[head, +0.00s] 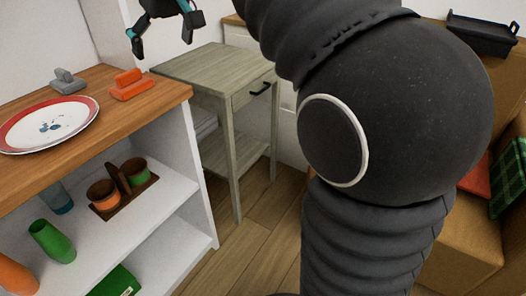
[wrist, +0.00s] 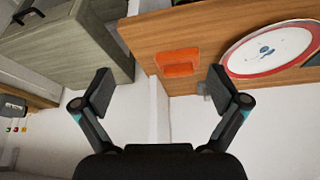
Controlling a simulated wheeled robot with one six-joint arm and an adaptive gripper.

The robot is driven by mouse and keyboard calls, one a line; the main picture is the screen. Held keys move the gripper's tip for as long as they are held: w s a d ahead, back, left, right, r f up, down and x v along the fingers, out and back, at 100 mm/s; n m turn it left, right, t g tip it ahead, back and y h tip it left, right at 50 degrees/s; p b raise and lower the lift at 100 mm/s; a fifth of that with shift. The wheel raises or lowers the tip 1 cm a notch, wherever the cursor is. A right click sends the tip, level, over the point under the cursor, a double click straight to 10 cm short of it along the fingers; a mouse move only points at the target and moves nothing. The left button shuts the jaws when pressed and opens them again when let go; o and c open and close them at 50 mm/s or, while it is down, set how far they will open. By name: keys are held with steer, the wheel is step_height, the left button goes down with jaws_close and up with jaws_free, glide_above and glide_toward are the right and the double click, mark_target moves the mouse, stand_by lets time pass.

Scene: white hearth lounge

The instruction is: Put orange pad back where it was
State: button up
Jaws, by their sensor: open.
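The orange pad (head: 130,85), a block with a raised grip, rests on the wooden top of the white shelf unit (head: 165,97), near its right end. It also shows in the wrist view (wrist: 178,62), lying flat between my fingers' lines of sight. My gripper (head: 163,52) is open and empty, above the shelf top and apart from the pad. In the wrist view my gripper (wrist: 155,85) has its fingers wide apart, with nothing between them.
A grey pad (head: 67,81) and a red-rimmed plate (head: 50,124) share the shelf top. A grey-green side table (head: 215,66) with a bare top stands to the right. Lower shelves hold a caddy (head: 125,195) and a green vase (head: 52,241). A black tray (head: 482,36) stands far right.

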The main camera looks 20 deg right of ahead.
steer(key=s+d+f+m+h, duration=0.1)
steer(key=s+d+f, duration=0.4)
steer(key=s+f, duration=0.6)
steer(key=s+d+f+m+t, duration=0.1)
steer(key=s+d+f+m, duration=0.2)
steer(key=s+f, duration=0.9)
steer(key=shift+s+d+f+m+h, duration=0.2)
steer(key=shift+s+d+m+h, duration=0.15)
steer(key=shift+s+d, duration=0.75)
steer(key=shift+a, duration=0.1)
